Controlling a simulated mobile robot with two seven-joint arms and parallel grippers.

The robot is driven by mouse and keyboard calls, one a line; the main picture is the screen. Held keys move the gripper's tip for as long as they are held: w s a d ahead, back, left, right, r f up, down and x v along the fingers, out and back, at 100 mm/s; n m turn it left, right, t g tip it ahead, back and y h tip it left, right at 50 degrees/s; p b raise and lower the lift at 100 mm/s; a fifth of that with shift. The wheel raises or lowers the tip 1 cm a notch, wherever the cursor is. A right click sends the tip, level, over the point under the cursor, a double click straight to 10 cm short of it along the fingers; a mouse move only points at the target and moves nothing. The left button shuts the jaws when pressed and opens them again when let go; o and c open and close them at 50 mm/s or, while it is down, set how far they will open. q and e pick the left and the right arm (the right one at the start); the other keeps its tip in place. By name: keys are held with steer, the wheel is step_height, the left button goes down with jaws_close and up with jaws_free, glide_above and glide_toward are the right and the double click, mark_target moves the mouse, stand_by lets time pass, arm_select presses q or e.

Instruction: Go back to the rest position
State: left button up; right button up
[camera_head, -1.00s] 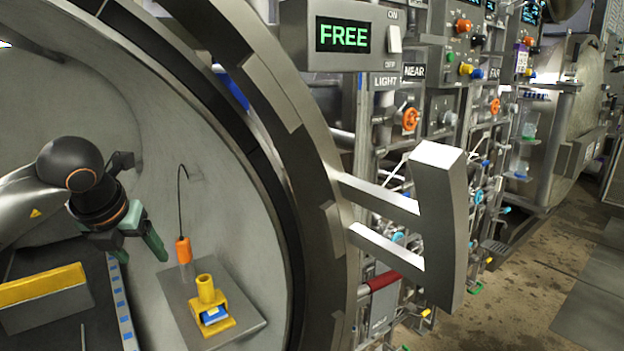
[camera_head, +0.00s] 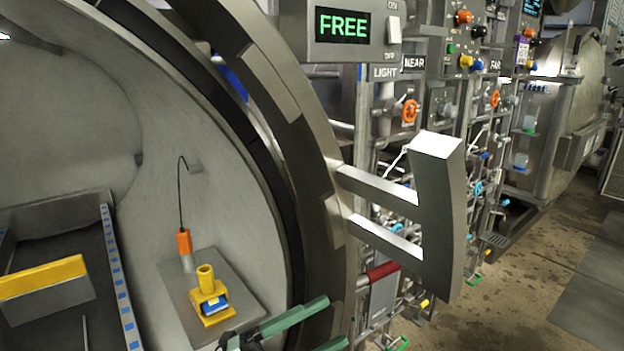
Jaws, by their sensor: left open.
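My left gripper (camera_head: 330,323) shows at the bottom middle of the head view. Its two green fingers point right and are spread apart, with nothing between them. It appears in front of the lower part of the dark round door rim (camera_head: 318,215); its exact distance from the rim is hard to tell. Most of its arm is cut off by the lower edge of the picture. My right gripper is not in view.
Inside the round chamber, a grey plate (camera_head: 240,277) bears a yellow holder (camera_head: 206,283) and an orange-handled probe (camera_head: 184,243). A tray with a yellow-topped block (camera_head: 45,278) is at left. A thick grey handle (camera_head: 440,215) juts out right of the gripper.

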arm_select(q)
steer(key=w+a+f+n+t+y, duration=0.1)
steer(key=a+f+n+t+y, duration=0.35)
steer(key=f+n+y, duration=0.35)
steer(key=w+a+f+n+t+y, duration=0.1)
steer(key=a+f+n+t+y, duration=0.4)
steer(key=n, duration=0.5)
steer(key=s+a+f+n+g+y, duration=0.2)
steer(key=s+a+f+n+g, duration=0.15)
steer(key=s+f, duration=0.55)
steer(key=s+a+f+n+g+y, duration=0.2)
steer(key=s+f+n+g, duration=0.3)
steer(key=f, duration=0.7)
steer(key=s+a+r+p, duration=0.1)
steer(key=r+p, duration=0.5)
steer(key=p, duration=0.2)
steer(key=s+a+r+p, duration=0.1)
steer(key=s+r+p, duration=0.1)
steer(key=r+p, duration=0.4)
steer(key=shift+s+a+m+t+y+p, duration=0.2)
steer(key=shift+a+m+t+y+p, duration=0.2)
steer(key=shift+p, duration=0.7)
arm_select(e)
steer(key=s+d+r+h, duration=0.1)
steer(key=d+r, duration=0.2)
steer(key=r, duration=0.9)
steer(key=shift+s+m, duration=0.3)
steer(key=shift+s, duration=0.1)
